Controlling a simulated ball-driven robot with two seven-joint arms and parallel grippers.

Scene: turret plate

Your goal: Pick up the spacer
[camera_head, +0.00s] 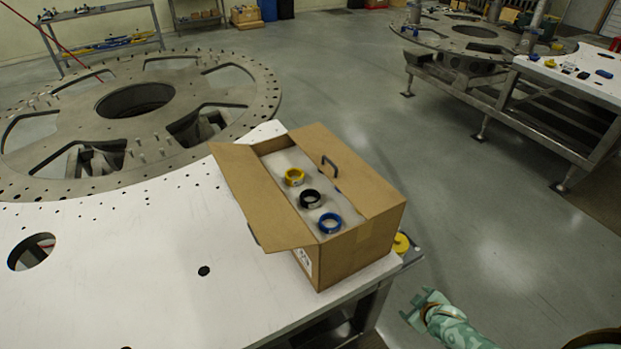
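Three ring-shaped spacers sit in a row on pale packing inside an open cardboard box (365,255): a yellow ring (287,180), a black ring (303,201) and a blue ring (322,228). The task does not say which one is the spacer. The box stands at the right corner of the white table (150,290). My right gripper (416,302) is at the lower right, beyond the table's edge and apart from the box. Its fingers look spread, with nothing between them. My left gripper is not in view.
The box's left flap (255,195) is folded outward over the table. A yellow round object (401,243) is at the table corner behind the box. A large round metal turret plate (230,95) lies at the upper left. Open floor (480,220) extends to the right.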

